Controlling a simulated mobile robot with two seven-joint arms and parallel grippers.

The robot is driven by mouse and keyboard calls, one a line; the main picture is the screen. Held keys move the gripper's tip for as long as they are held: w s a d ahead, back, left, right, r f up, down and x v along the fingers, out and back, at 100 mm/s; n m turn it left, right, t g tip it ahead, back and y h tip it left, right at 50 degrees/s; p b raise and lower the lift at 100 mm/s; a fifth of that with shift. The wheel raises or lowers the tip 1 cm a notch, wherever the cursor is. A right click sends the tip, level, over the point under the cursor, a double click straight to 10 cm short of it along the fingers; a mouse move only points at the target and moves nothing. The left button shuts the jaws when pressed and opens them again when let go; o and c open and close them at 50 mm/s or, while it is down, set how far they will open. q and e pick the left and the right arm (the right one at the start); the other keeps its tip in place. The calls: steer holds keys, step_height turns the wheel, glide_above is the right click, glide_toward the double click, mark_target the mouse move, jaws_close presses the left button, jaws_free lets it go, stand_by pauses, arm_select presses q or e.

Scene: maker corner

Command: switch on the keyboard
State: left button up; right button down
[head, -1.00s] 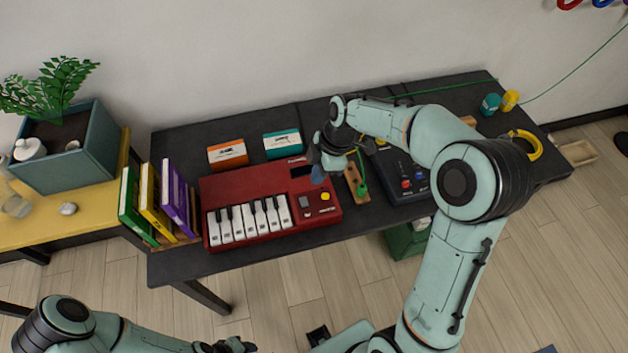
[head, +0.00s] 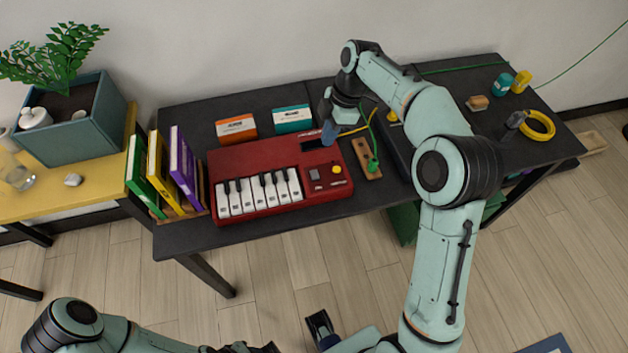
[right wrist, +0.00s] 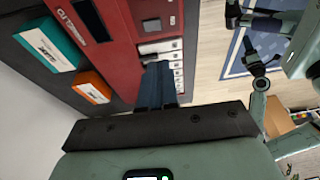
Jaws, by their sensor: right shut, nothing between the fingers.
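The red keyboard (head: 240,160) lies on the dark table, white and black keys towards me. Its right part has a dark display (head: 314,143), a small grey switch panel (head: 314,174) and a yellow knob (head: 337,169). My right gripper (head: 329,132) is shut and empty, pointing down over the keyboard's back right part, beside the display. In the right wrist view its blue-grey fingers (right wrist: 157,72) cover part of the keyboard (right wrist: 108,25); whether they touch it I cannot tell. My left gripper (head: 242,348) is cut off at the bottom edge, its jaws unclear.
An orange box (head: 236,129) and a teal box (head: 292,119) stand behind the keyboard. Upright books (head: 160,172) stand left of it. A wooden board (head: 366,160) with a green cable lies close on its right. A yellow coil (head: 538,125) lies far right.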

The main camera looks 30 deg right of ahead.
arm_select(q)
steer(key=shift+s+a+f, duration=0.2)
steer(key=shift+f, duration=0.15)
arm_select(e)
steer(key=shift+w+r, duration=0.1)
steer(key=shift+w, duration=0.05)
steer(key=shift+d, duration=0.15)
steer(key=b, duration=0.2)
glide_toward(316, 178)
steer(key=x, duration=0.5)
steer(key=shift+w+a, duration=0.2)
steer(key=shift+a, duration=0.1)
arm_select(q)
steer(key=shift+s+f, duration=0.3)
steer(key=shift+f, duration=0.6)
arm_select(e)
steer(key=shift+f, duration=0.7)
steer(key=shift+s+f+b, duration=0.15)
steer(key=shift+f+b, duration=0.2)
steer(key=shift+s, duration=0.1)
arm_select(q)
steer(key=shift+s+f, duration=0.1)
steer(key=shift+f, duration=0.15)
steer(key=shift+r, duration=0.15)
